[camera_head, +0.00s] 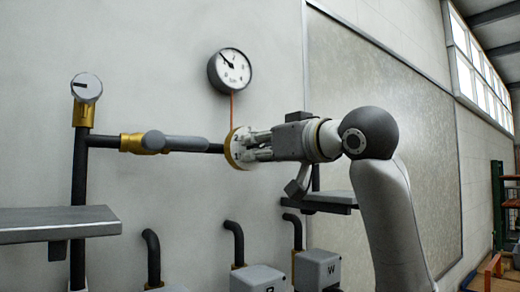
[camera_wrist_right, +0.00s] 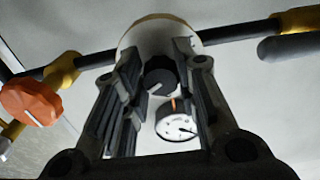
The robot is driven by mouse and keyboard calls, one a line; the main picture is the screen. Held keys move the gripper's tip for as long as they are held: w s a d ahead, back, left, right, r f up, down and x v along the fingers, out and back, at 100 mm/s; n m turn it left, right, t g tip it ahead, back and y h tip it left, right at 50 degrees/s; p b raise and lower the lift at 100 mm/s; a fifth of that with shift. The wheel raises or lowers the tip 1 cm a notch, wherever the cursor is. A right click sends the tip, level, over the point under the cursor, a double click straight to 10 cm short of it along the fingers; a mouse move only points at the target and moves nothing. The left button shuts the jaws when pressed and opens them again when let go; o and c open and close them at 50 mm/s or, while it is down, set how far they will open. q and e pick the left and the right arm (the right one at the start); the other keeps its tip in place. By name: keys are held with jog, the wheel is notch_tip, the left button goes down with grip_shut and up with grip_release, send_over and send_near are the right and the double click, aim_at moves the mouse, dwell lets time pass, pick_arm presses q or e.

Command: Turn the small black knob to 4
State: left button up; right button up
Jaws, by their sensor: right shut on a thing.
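The small black knob (camera_wrist_right: 160,74) shows in the right wrist view, between the two fingers of my right gripper (camera_wrist_right: 158,70). It sits in front of a pale round plate (camera_wrist_right: 150,30) on the pipe. In the head view my right gripper (camera_head: 250,147) reaches left to this plate, which has a gold-coloured rim (camera_head: 232,149), and hides the knob. The gripper is shut on the knob. The plate's numbers and the knob's pointer cannot be read in either view. My left gripper is in neither view.
A round gauge (camera_head: 230,70) hangs above the plate. A grey shelf (camera_head: 60,223) juts out at lower left, and grey boxes (camera_head: 318,269) stand below. An orange knob (camera_wrist_right: 32,101) shows in the wrist view.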

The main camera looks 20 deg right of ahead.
jog(key=o, duration=1)
jog(key=shift+f, duration=0.1)
jog(key=v, duration=1.2)
